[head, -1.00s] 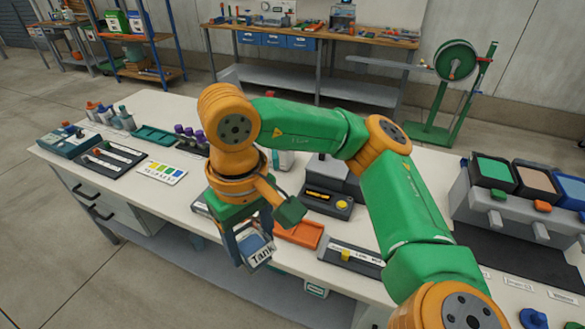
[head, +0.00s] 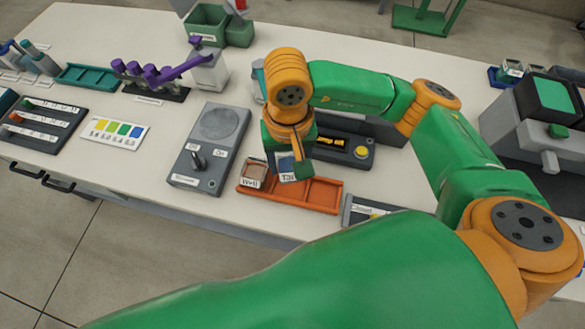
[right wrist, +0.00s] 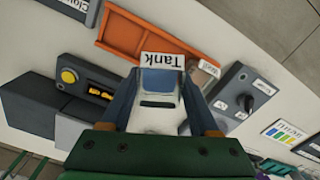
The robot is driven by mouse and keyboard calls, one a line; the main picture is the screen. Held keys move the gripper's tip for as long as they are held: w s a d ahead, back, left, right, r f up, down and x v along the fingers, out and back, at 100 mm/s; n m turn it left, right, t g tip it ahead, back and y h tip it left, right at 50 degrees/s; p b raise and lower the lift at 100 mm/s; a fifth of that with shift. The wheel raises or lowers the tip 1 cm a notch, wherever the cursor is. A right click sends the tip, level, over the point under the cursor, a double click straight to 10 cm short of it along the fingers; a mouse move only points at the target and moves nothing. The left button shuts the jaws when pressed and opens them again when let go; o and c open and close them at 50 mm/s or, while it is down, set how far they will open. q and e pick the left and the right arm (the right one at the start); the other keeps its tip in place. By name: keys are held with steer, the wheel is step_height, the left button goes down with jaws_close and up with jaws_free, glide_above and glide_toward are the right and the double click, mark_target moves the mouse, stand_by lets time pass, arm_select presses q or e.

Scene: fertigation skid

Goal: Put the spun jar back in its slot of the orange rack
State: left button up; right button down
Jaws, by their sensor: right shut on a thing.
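My right gripper (head: 287,163) is shut on a jar labelled "Tank" (head: 289,177), with blue contents. In the right wrist view the jar (right wrist: 158,80) sits between the two fingers, its label facing the camera. The orange rack (head: 322,192) lies on the bench below the gripper. A brownish jar labelled "Well" (head: 254,174) stands in the rack's left end. The Tank jar is at the rack's middle, beside the Well jar; whether it touches the rack floor I cannot tell. The rack's right part is empty. My left gripper is not in view.
A grey stirrer-like device with a knob (head: 210,145) stands left of the rack. A dark device with a yellow button (head: 362,152) is close behind it. A grey labelled tray (head: 372,212) lies right of the rack. A colour chart (head: 115,130) lies farther left.

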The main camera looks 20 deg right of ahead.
mark_target(290, 175)
step_height(290, 175, down, 5)
steer(key=shift+p, duration=0.3)
steer(key=shift+w+f, duration=0.15)
steer(key=shift+w, duration=0.05)
steer(key=shift+s+f+b, duration=0.15)
steer(key=shift+f+b, duration=0.05)
steer(key=shift+b, duration=0.15)
steer(key=shift+f+b, duration=0.25)
steer(key=shift+b, duration=0.15)
steer(key=shift+c, duration=0.6)
jaws_free()
steer(key=shift+r, duration=0.1)
